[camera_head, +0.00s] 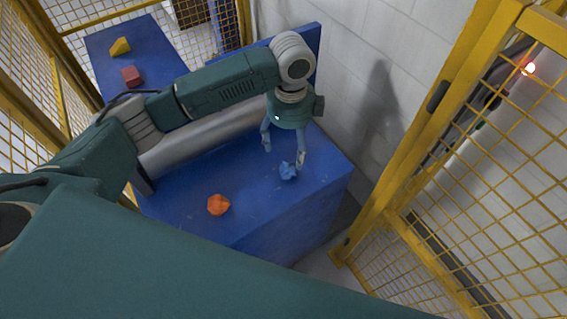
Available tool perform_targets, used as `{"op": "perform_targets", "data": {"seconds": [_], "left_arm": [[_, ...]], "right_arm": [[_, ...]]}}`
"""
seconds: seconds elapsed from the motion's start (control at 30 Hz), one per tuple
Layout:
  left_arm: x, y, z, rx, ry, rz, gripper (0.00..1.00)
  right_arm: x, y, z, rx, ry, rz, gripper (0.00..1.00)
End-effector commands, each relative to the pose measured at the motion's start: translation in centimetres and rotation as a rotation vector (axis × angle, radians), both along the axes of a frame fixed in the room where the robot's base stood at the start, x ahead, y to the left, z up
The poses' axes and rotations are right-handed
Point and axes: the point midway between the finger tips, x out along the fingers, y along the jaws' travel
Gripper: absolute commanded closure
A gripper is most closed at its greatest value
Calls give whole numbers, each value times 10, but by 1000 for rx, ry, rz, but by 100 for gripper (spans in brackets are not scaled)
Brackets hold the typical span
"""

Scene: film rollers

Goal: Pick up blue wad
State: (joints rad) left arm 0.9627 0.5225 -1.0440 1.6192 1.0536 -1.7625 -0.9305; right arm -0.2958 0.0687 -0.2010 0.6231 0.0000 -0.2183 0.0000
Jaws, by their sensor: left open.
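The blue wad (287,171) is a small, crumpled light-blue lump on the blue table (180,205), near its right side. My left gripper (284,157) hangs above the table with its fingers pointing down and apart. The wad lies just below the fingertips, nearer the right finger. I cannot tell whether that finger touches it. The left gripper is open and holds nothing. My right gripper is not in view.
An orange wad (218,204) lies on the table to the left. A grey roller (205,137) runs behind. A red block (131,76) and a yellow wedge (120,46) rest on a farther blue surface. Yellow mesh fencing (440,225) stands right; a white wall (400,75) is behind.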

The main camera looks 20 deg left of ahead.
Motion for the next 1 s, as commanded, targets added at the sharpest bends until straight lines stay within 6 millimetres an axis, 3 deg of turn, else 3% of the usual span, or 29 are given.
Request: {"op": "perform_targets", "data": {"seconds": [0.3, 0.47, 0.7, 1.0], "left_arm": [[-1, 1, -45, 2, 3, 1, 27], [-1, 2, -55, 1, 2, 1, 27], [-3, 5, -91, 1, 2, 0, 27], [-2, 5, -101, 0, -2, 0, 27]], "right_arm": [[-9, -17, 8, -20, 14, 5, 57], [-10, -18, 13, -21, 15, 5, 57], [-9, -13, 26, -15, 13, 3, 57], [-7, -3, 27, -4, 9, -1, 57]]}}
